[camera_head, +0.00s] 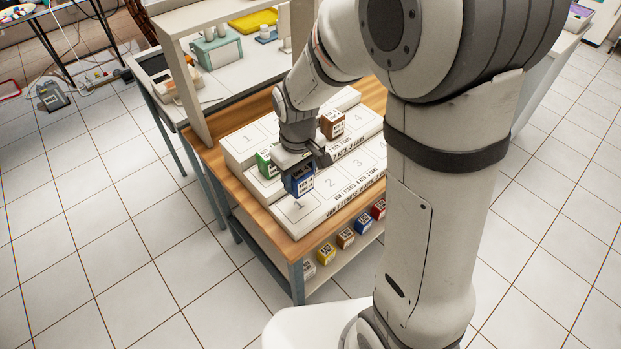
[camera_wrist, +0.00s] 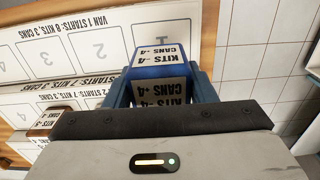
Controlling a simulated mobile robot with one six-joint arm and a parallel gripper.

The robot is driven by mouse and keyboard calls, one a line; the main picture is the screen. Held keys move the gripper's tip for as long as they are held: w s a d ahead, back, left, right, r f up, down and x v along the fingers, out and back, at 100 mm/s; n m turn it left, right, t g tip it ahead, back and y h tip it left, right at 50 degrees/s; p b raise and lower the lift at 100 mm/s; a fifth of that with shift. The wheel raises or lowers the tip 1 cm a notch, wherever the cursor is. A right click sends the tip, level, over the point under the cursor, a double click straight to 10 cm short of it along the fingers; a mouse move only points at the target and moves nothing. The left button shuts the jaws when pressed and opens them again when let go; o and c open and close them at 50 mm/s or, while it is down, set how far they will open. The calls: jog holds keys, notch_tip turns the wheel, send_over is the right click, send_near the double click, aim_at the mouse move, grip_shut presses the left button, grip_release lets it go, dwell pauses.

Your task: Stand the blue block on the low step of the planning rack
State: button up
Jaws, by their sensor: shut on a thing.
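My gripper (camera_head: 303,168) is shut on the blue block (camera_head: 300,184), which has a white label. In the wrist view the block (camera_wrist: 162,62) sits between the two fingers (camera_wrist: 161,88) and its label reads KITS -4, CANS +4. The white planning rack has three steps with numbered slots. The block is at the left end of the low step (camera_head: 338,196), over or close to slot 1; I cannot tell whether it touches. The low step also shows in the wrist view (camera_wrist: 70,55), with slots 2 and 3 bare.
A green block (camera_head: 264,162) stands on the middle step and a brown block (camera_head: 332,124) farther back on the rack. Several coloured blocks, including a yellow one (camera_head: 326,253), stand on the shelf below the wooden tabletop (camera_head: 282,241). My arm hides the rack's right end.

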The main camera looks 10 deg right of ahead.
jog(key=f, duration=0.6)
jog(key=shift+s+a+f, duration=0.1)
jog(key=shift+a+f, duration=0.1)
jog(key=shift+f, duration=0.05)
jog(key=shift+f, duration=0.15)
jog(key=o, duration=1)
